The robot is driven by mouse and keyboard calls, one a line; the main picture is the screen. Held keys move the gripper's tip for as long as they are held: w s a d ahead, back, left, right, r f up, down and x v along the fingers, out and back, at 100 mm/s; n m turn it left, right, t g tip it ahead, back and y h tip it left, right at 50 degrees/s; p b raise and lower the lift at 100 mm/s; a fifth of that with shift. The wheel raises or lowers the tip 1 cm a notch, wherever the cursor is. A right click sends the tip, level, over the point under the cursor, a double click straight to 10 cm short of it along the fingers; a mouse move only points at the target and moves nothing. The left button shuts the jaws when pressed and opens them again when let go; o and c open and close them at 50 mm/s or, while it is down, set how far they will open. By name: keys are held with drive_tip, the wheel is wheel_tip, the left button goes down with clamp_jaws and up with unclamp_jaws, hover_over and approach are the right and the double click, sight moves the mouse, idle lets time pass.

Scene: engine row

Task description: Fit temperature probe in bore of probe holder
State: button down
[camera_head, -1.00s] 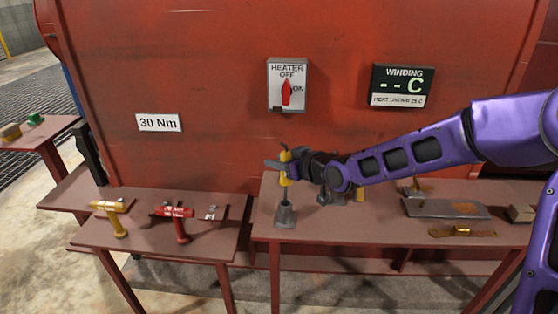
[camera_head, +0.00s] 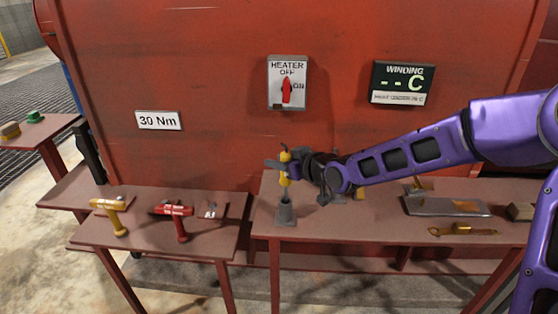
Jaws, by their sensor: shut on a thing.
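The temperature probe (camera_head: 284,169) has a yellow handle and a thin dark stem pointing down. My gripper (camera_head: 283,164) is shut on the yellow handle and holds the probe about upright. The grey probe holder (camera_head: 285,213) stands on the right-hand table directly below the probe. The stem reaches down to the holder's top. At this size I cannot tell whether its tip is inside the bore or just in front of or above it. The gripper fingers partly hide the handle.
On the right-hand table (camera_head: 365,224) lie a grey tray (camera_head: 440,207) and a brass-coloured piece (camera_head: 462,229). Yellow (camera_head: 111,213) and red (camera_head: 174,215) tools lie on the left table. A red wall with a heater switch (camera_head: 287,85) and winding display (camera_head: 402,84) stands behind.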

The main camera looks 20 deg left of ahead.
drive_tip(key=shift+f+b, duration=1.55)
drive_tip(key=shift+f, duration=0.5)
drive_tip(key=shift+f, duration=1.1)
drive_tip(key=shift+c, duration=2.2)
unclamp_jaws()
drive_tip(key=p+v, duration=0.6)
drive_tip(key=v, duration=1.1)
drive_tip(key=shift+r, duration=0.2)
drive_tip(key=shift+d, duration=0.1)
